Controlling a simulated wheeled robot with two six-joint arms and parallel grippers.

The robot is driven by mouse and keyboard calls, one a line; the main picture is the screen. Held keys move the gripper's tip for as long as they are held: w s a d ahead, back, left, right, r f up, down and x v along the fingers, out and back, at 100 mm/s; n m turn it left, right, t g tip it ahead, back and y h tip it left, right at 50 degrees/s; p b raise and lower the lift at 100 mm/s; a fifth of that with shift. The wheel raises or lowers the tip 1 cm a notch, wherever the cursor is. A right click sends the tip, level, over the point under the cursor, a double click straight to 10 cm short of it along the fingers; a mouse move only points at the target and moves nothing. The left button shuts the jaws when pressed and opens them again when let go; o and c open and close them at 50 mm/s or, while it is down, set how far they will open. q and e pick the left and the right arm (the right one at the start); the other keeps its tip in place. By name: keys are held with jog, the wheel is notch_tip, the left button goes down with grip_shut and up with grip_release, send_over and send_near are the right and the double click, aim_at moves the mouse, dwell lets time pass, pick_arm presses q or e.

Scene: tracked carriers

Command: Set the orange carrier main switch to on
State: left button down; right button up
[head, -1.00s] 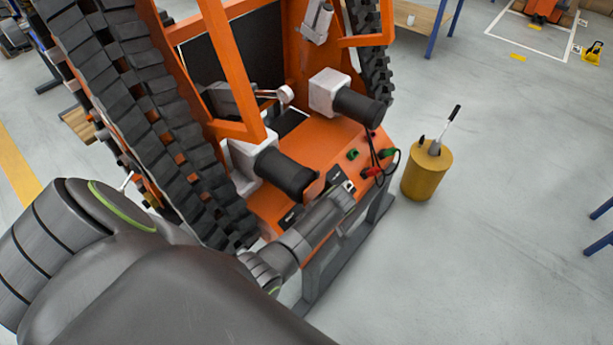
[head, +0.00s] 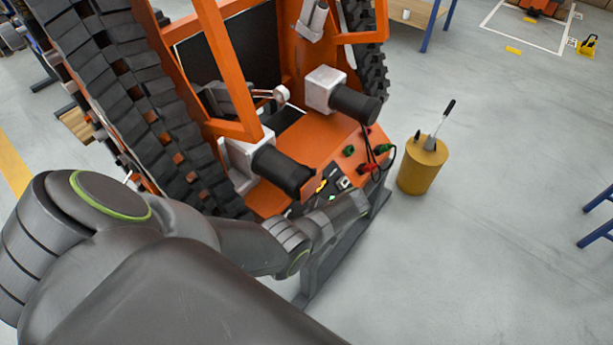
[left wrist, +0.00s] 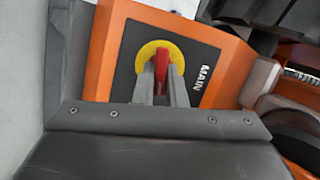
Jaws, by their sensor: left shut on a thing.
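The orange carrier (head: 322,137) stands upright between two black tracks in the head view. Its main switch shows in the left wrist view as a red handle (left wrist: 161,64) on a yellow disc (left wrist: 146,52), set in a dark plate (left wrist: 190,52) marked MAIN. My left gripper (left wrist: 161,88) is shut on the red handle, one finger on each side. In the head view my left arm reaches the panel's front edge, and its fingers cannot be made out. My right gripper is not in view.
Two black cylinders (head: 283,170) in pale mounts stick out above the panel. Red and green plugs with cables (head: 373,160) sit at its right. A yellow drum (head: 424,168) with handled tools stands beside the carrier.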

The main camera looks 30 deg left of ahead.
pick_arm(q)
jog(key=shift+d+m+y, duration=0.1)
jog(key=shift+m+y, duration=0.2)
jog(key=shift+m, duration=0.8)
jog(key=c, duration=1.5)
grip_release()
jog(key=p+v, duration=0.1)
jog(key=v, duration=1.6)
jog(key=shift+w+d, duration=0.15)
jog(key=shift+d, duration=0.05)
